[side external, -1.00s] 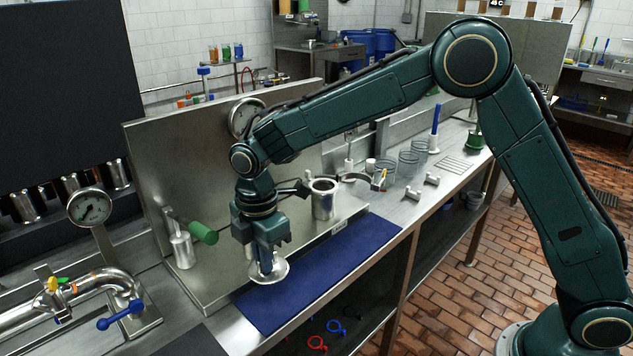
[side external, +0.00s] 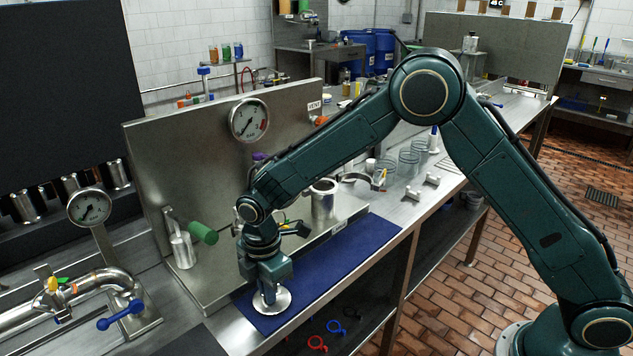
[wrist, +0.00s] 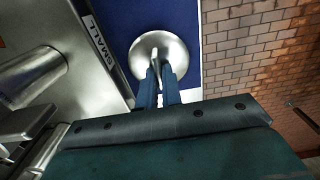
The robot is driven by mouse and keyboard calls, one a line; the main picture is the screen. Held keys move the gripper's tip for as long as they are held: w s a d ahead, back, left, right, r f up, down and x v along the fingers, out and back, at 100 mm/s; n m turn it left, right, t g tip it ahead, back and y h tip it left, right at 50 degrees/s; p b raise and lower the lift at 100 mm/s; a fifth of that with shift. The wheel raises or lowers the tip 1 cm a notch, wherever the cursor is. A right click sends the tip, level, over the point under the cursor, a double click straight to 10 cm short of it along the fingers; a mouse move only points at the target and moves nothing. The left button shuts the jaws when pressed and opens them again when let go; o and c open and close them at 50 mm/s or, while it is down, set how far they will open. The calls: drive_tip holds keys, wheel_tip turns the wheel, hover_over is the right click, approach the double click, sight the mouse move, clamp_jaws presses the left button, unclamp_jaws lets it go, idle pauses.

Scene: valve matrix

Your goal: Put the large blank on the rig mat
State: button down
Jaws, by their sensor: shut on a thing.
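The large blank (side external: 280,300) is a round silver disc with a raised grip part in its middle. My gripper (side external: 268,290) points down and is shut on that middle part. In the side view the disc is at the near left end of the blue rig mat (side external: 345,255), low over it or touching it; I cannot tell which. In the wrist view the blank (wrist: 172,43) shows beyond my two blue fingers (wrist: 157,72), over the blue mat (wrist: 205,12). Part of the disc is hidden by my fingers.
A steel rig with an upright panel and gauge (side external: 249,119) stands behind the mat. A green-handled valve (side external: 203,232) and a steel cup (side external: 324,200) are close by. A "SMALL" label (wrist: 97,38) is beside the mat. The mat's right part is clear; the bench edge is near.

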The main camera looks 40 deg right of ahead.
drive_tip(key=shift+f, duration=0.35)
drive_tip(key=c, duration=1.6)
unclamp_jaws()
drive_tip(key=shift+o, duration=0.2)
drive_tip(key=shift+r, duration=0.1)
wheel_tip(320, 180, up, 12)
drive_tip(key=shift+r, duration=0.1)
